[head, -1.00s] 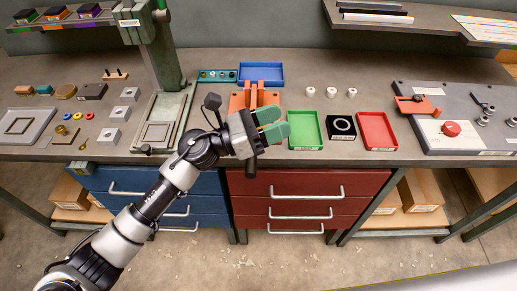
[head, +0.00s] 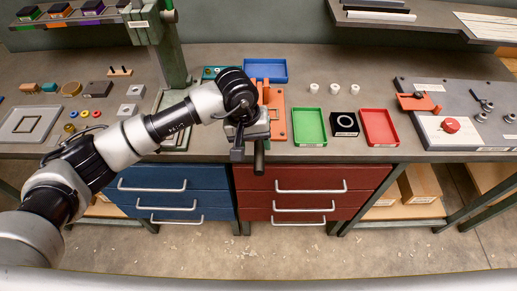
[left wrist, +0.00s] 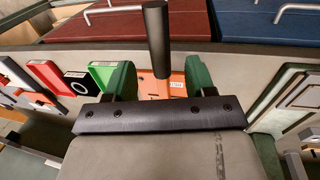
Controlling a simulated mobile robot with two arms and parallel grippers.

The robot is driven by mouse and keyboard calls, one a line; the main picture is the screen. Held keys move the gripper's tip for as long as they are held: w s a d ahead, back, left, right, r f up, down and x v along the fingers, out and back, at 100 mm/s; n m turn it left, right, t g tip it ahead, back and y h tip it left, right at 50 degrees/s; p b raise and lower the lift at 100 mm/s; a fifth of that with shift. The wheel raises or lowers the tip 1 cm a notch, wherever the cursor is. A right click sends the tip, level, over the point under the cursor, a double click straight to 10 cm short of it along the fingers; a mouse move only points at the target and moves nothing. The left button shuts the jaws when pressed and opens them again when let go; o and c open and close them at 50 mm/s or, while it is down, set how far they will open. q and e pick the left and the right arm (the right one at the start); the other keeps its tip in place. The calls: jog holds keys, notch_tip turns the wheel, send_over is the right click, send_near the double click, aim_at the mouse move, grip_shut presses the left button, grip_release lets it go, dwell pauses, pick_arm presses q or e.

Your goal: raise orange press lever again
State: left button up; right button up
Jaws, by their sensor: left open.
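The orange press (head: 276,124) stands on the bench near its front edge, left of the green tray. Its black lever handle (head: 259,158) sticks out past the bench edge toward me, below my left gripper (head: 250,138). The gripper and wrist cover part of the press and lever in the head view. In the left wrist view the black handle (left wrist: 157,38) shows between the two green fingers of my left gripper (left wrist: 158,72). The fingers are open, with gaps on both sides of the handle. Part of the orange press (left wrist: 178,84) shows behind it. My right gripper is not in view.
A green tray (head: 309,140), a black block with a white ring (head: 344,132) and a red tray (head: 393,142) stand right of the press. A blue tray (head: 265,62) lies behind it. Red drawers (head: 310,180) with bar handles are below the bench edge.

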aim_at(258, 154)
pick_arm(q)
jog(key=shift+d+f+p, duration=0.25)
jog(key=shift+f+p, duration=0.05)
jog(key=shift+f, duration=1)
jog(key=shift+d+f+p, duration=0.25)
jog(key=shift+f, duration=1.05)
jog(key=shift+r, duration=0.1)
grip_shut()
